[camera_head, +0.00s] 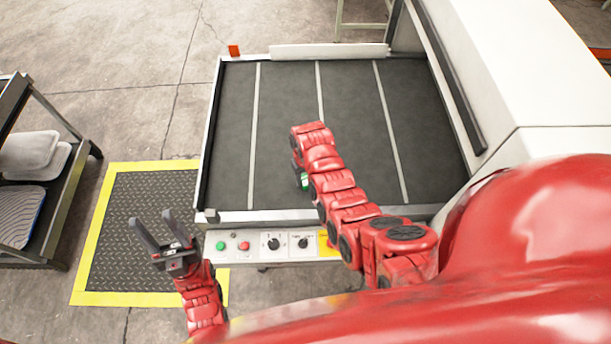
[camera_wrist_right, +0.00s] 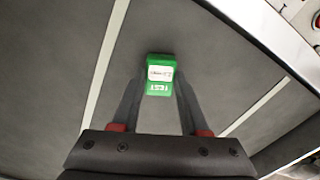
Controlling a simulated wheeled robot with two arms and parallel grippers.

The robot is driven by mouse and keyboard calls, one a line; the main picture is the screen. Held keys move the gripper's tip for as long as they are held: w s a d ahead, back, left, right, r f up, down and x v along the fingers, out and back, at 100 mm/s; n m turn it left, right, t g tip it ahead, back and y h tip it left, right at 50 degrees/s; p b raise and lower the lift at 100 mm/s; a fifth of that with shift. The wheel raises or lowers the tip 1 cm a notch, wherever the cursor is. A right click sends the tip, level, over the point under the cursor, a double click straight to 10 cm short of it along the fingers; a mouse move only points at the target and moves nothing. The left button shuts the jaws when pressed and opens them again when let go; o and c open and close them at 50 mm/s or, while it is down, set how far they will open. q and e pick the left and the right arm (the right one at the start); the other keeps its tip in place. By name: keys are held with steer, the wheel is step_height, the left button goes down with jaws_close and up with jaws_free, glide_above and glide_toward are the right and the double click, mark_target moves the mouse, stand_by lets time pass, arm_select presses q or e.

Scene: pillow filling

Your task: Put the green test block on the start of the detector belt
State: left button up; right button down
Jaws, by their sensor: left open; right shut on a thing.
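The green test block (camera_wrist_right: 159,72) with a white label sits between the fingertips of my right gripper (camera_wrist_right: 159,88) in the right wrist view. That gripper is shut on it above the dark detector belt (camera_wrist_right: 52,75). I cannot tell whether the block touches the belt. In the head view the belt (camera_head: 285,110) has light cross stripes; my right arm reaches over its near middle and hides most of the gripper. My left gripper (camera_head: 154,217) is open and empty, left of the control panel.
A control panel (camera_head: 257,245) with buttons and knobs lines the belt's near edge. A white machine housing (camera_head: 480,60) stands along the right. A black floor mat (camera_head: 140,215) with yellow edges lies left. A rack (camera_head: 62,190) with pillows stands far left. The belt's far part is clear.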

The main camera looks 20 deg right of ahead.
steer(key=shift+f, duration=0.2)
steer(key=shift+c, duration=2.1)
jaws_free()
steer(key=shift+r, duration=0.1)
